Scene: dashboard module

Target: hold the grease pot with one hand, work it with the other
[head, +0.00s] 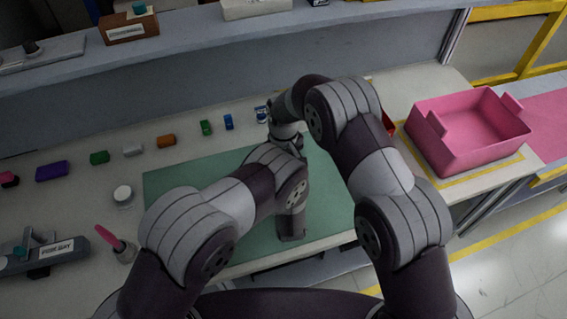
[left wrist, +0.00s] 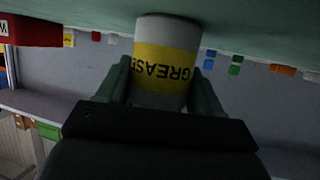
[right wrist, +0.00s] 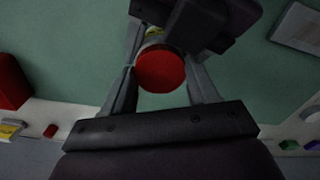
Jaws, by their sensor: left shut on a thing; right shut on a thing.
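The grease pot (left wrist: 165,30) is a white cylinder with a yellow label reading GREASE. In the left wrist view it stands between the fingers of my left gripper (left wrist: 161,70), which is shut on its body, close to the green mat. In the right wrist view my right gripper (right wrist: 161,55) is shut on the pot's round red lid (right wrist: 160,70), with my dark left gripper just beyond it. A sliver of yellow label shows behind the lid. Whether the lid is seated or loose cannot be told. In the head view my arms hide the pot and both fingertips.
The green mat (head: 190,190) lies on the workbench. A pink bin (head: 470,128) stands at the right. Several small coloured blocks line the back, including a purple one (head: 52,170). A white round jar (head: 123,194) and a pink-handled brush (head: 109,237) are left of the mat.

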